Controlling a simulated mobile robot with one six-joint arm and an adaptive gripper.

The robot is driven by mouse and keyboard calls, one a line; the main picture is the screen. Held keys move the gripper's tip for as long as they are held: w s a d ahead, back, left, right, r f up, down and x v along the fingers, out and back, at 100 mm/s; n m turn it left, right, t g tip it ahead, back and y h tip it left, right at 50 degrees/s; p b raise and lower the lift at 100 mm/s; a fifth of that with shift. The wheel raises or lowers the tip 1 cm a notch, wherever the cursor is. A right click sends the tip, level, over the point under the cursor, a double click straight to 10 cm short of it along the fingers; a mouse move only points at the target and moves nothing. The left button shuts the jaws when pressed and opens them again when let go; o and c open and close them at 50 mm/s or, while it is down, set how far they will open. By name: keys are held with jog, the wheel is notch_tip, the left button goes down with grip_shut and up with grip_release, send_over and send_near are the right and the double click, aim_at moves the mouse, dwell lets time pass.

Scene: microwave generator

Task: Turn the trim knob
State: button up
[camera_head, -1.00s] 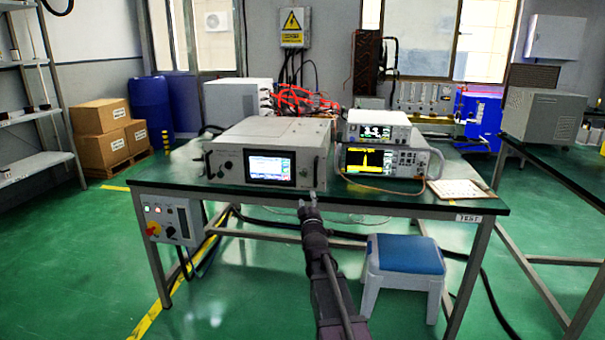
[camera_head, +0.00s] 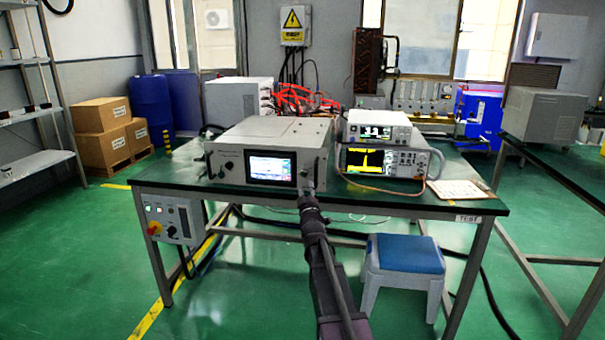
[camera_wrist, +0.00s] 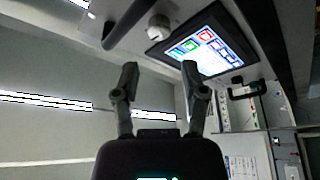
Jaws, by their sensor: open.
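The generator (camera_head: 240,168) is a pale grey box on the table, with a lit screen (camera_head: 271,168) on its front. In the wrist view a pale round knob (camera_wrist: 158,27) sits between the screen (camera_wrist: 203,45) and a dark bar handle (camera_wrist: 125,25). I cannot read a label on it. My gripper (camera_head: 306,187) is at the right part of the generator's front in the head view. In the wrist view my gripper (camera_wrist: 160,68) is open and empty, its two fingertips apart and just short of the knob, which lies roughly in line with the gap.
Another dark handle (camera_wrist: 247,90) stands beyond the screen in the wrist view. Stacked instruments (camera_head: 385,160) stand right of the generator on the dark table (camera_head: 400,200). A blue-topped stool (camera_head: 405,255) is under the table, right of my arm.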

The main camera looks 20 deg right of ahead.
aim_at(304, 175)
jog(key=p+x, duration=0.2)
jog(key=x, duration=0.7)
jog(key=shift+c, duration=0.2)
